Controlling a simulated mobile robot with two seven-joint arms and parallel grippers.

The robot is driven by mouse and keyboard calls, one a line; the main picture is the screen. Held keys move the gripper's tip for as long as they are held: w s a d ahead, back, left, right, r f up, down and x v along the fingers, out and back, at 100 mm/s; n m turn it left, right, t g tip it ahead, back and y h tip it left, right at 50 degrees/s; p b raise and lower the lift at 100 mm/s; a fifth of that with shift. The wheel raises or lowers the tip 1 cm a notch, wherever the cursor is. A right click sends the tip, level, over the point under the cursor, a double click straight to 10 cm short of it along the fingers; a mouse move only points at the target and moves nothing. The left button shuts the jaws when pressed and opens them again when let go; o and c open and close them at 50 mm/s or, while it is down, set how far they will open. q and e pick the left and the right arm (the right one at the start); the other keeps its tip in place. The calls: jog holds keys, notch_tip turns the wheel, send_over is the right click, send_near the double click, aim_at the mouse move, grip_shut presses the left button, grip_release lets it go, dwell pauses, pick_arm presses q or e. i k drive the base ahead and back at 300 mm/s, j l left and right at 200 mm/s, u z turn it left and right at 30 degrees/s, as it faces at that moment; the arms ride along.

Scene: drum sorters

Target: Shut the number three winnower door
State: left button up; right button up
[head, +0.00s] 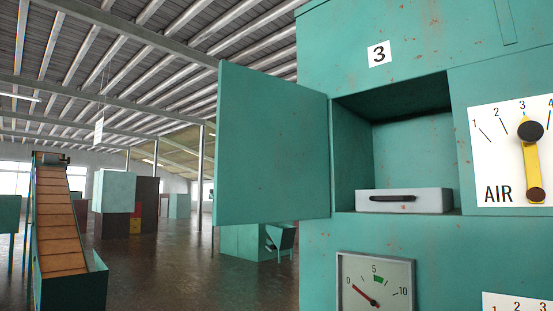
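The number three winnower (400,241) is a teal metal cabinet with rust specks at the right, marked by a white "3" label (379,54). Its door (272,145) is a flat teal panel hinged on the left side of a square opening. The door stands wide open, swung out to the left. Inside the opening (412,150) sits a pale grey drawer or box (405,201) with a dark handle. Neither of my grippers shows in the head view.
An AIR dial (507,168) with a yellow lever is right of the opening, and a round-scale gauge (376,287) is below. An inclined conveyor (60,220) stands at far left. Bare floor (180,270) lies between it and the winnower.

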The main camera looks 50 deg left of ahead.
aim_at(272, 149)
jog(key=j+z, duration=0.15)
jog(key=j, duration=0.6)
jog(key=j+z, duration=0.1)
jog(key=j, duration=0.6)
jog(key=j+z, duration=0.15)
jog(key=j, duration=0.6)
jog(key=j+z, duration=0.15)
jog(key=j, duration=0.6)
jog(key=k+j+z, duration=0.15)
jog(key=j, duration=0.55)
